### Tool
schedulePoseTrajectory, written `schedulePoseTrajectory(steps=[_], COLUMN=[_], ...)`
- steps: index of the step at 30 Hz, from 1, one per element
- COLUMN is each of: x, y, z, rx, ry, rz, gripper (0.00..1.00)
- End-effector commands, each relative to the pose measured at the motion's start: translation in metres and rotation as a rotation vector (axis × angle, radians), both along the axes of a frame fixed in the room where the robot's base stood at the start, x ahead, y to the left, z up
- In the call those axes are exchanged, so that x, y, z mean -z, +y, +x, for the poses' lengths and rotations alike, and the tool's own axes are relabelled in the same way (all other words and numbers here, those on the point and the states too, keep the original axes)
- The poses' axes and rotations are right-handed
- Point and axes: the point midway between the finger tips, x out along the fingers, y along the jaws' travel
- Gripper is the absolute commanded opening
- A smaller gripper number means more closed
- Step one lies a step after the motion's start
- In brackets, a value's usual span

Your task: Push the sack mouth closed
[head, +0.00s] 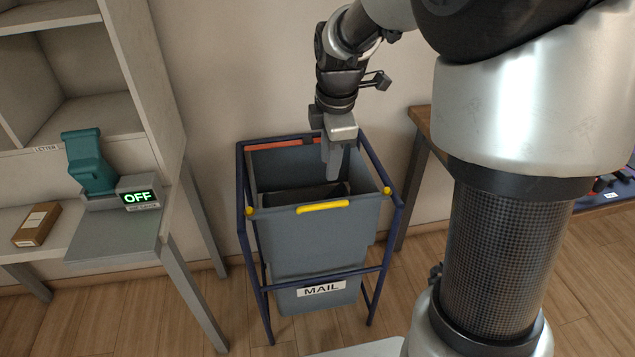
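The grey mail sack (310,240) hangs in a dark blue tube frame (247,245) and carries a white MAIL label. Its mouth is open, and I see down into the dark inside. A yellow handle (323,207) runs along the front rim, and a red-orange strip (280,144) lies along the back rim. My gripper (333,176) points down over the mouth, towards its back right. Its fingertips overlap the opening in the picture; I cannot tell how deep they reach. The fingers look like one block from here, so their opening is unclear. I see nothing held.
A shelf unit (160,100) stands at left, with a teal device (88,162) beside a display reading OFF (138,197). A small brown box (37,223) lies on the left shelf. A wooden table (420,125) stands at right. Wooden floor shows around the frame.

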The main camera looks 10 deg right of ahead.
Motion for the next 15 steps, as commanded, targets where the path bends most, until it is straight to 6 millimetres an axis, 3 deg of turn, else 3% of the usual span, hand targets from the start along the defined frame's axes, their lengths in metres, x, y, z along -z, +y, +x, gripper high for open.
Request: schedulePoseTrajectory(steps=[3, 15], x=[0.032, 0.114], y=[0.0, 0.001], z=[0.004, 0.02], rx=[0.001, 0.001], ry=[0.006, 0.004], rz=[0.0, 0.0], gripper=[0.31, 0.31])
